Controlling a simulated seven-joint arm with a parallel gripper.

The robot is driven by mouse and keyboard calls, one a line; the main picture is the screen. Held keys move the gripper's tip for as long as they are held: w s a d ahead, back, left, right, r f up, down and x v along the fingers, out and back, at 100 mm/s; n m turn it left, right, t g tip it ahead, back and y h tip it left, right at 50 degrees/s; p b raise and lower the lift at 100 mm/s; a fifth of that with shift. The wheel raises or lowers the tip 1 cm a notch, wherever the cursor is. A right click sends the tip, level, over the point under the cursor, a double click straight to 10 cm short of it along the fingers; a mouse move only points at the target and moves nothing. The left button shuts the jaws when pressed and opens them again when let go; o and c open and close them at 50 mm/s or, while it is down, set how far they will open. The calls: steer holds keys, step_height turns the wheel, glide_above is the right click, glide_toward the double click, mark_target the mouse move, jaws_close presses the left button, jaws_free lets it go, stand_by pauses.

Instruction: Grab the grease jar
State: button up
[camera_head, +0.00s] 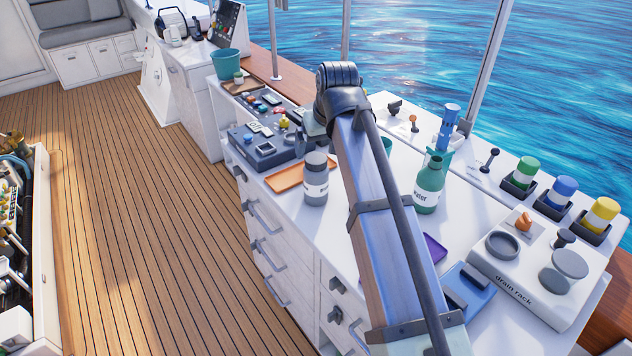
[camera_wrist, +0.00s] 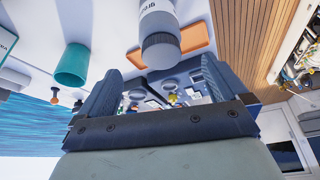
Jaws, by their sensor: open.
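The grease jar (camera_head: 316,180) is a grey jar with a white label and a grey lid. It stands upright on the white counter beside an orange tray. In the wrist view the jar (camera_wrist: 157,22) shows upside down at the top, with "gre" readable on its label and its lid nearest my gripper. My gripper (camera_wrist: 158,68) is open and empty, with its two dark fingers apart. The jar lies beyond the fingertips and not between them.
The orange tray (camera_head: 285,178) is left of the jar. A dark toolbox (camera_head: 262,147) with small parts is behind it. A green bottle (camera_head: 428,187) stands to the right, beyond my arm. Further right are a drain rack (camera_head: 512,283) and a blue tray (camera_head: 470,288). The wooden floor is clear.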

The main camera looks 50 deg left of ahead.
mark_target(315, 166)
steer(key=shift+x, duration=5.2)
steer(key=shift+a+r, duration=0.1)
steer(key=shift+c, duration=0.4)
steer(key=c, duration=1.2)
